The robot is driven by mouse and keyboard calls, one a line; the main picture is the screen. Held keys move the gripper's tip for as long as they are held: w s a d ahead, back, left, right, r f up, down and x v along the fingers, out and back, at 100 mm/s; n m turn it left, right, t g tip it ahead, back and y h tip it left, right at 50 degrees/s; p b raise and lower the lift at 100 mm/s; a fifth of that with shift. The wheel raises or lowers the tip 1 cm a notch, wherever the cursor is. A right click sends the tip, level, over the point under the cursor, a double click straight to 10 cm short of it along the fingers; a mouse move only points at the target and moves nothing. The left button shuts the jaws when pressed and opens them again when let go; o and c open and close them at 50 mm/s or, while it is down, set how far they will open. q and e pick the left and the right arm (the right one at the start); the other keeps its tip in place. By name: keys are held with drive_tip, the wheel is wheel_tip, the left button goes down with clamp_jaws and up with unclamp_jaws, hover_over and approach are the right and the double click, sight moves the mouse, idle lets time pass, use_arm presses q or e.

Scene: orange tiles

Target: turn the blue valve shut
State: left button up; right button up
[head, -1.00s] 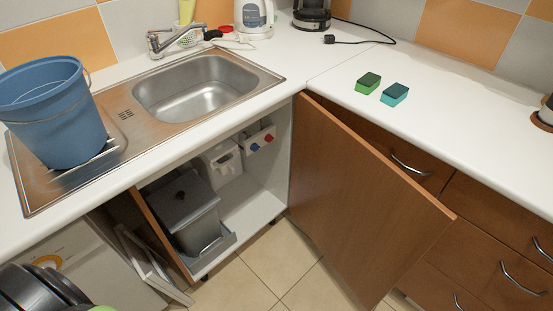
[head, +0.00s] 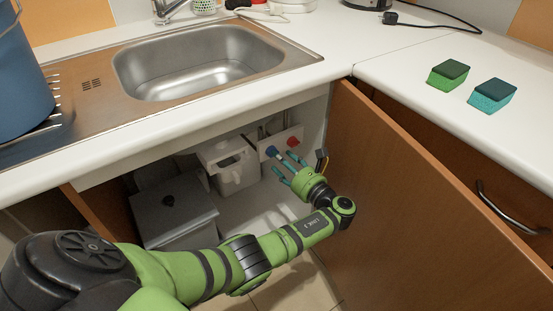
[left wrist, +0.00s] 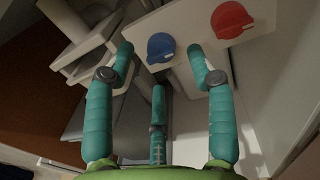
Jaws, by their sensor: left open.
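The blue valve (left wrist: 161,47) is a round knob on a white panel inside the open sink cabinet. It also shows in the head view (head: 271,152), just beyond my fingertips. My left gripper (head: 287,168) reaches into the cabinet with its teal fingers spread open and empty. In the left wrist view the gripper (left wrist: 163,65) has the blue valve ahead of it, between the two outer fingers and apart from them as far as I can tell. The red valve (left wrist: 231,20) is on the same panel to the right, and shows in the head view (head: 293,142). My right gripper is not in view.
The open cabinet door (head: 420,200) stands close to the right of my left wrist. A grey lidded bin (head: 172,212) and a white container (head: 232,170) stand left of the gripper. The counter edge and steel sink (head: 205,65) are above. Sponges (head: 448,73) lie on the counter.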

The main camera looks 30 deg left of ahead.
use_arm(q)
drive_tip(key=shift+x, duration=1.6)
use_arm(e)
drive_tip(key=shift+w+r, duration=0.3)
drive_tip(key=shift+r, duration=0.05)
use_arm(q)
drive_tip(key=shift+f, duration=0.1)
clamp_jaws()
